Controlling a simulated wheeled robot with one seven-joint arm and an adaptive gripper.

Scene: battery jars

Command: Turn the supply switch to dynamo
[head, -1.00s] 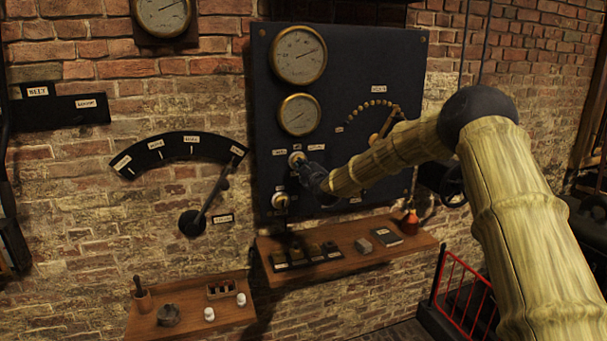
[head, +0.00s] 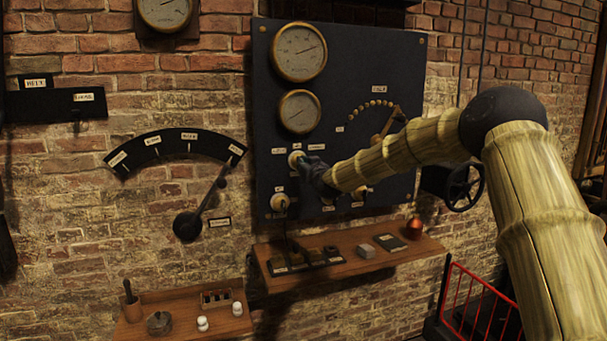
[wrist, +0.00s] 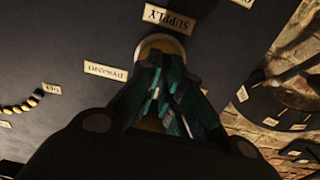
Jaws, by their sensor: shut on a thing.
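The supply switch (head: 296,159) is a small pale, brass-edged round knob on the dark panel (head: 350,70), below two brass gauges. My gripper (head: 308,166) is at it, shut on its handle. In the wrist view, the dark fingers (wrist: 165,92) close over the switch (wrist: 158,46), hiding the handle and its pointing direction. The supply label (wrist: 168,18) and the dynamo label (wrist: 106,71) appear upside down there, the dynamo one left of the switch. In the head view, a label (head: 316,147) shows just right of the switch, too small to read.
Another pale knob (head: 280,202) sits below the switch. A studded arc with a lever (head: 383,130) is on the panel's right. Wooden shelves (head: 425,247) with small items stand below. A long lever (head: 207,203) on a labelled scale is left of the panel.

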